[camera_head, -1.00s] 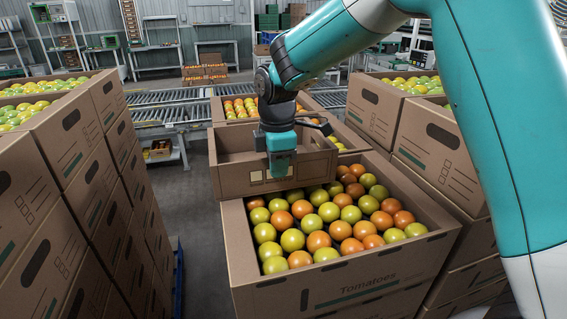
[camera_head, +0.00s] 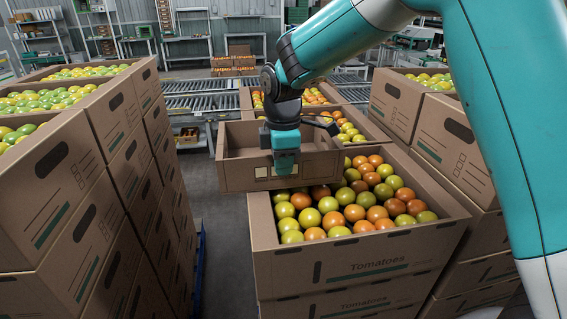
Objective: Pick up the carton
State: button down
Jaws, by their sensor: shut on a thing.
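The carton (camera_head: 234,176) is a small open brown box, and its visible inside looks empty. It hangs from my gripper (camera_head: 284,165) just beyond and above the left rear of the big tomato box. My gripper, teal and black, points down and is shut on the carton's near wall. The fingertips are partly hidden behind the gripper's teal body.
A large tomato box (camera_head: 375,267) of red and green fruit stands in front, stacked on another. Box stacks stand at the left (camera_head: 62,205) and right (camera_head: 455,160). A roller conveyor (camera_head: 200,103) runs behind. Grey floor (camera_head: 212,215) shows between the stacks.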

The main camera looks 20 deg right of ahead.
jog(key=c, duration=1.2)
grip_release()
jog(key=shift+r, duration=0.15)
notch_tip(320, 180, up, 17)
jog(key=b, duration=0.3)
jog(key=shift+r, duration=0.1)
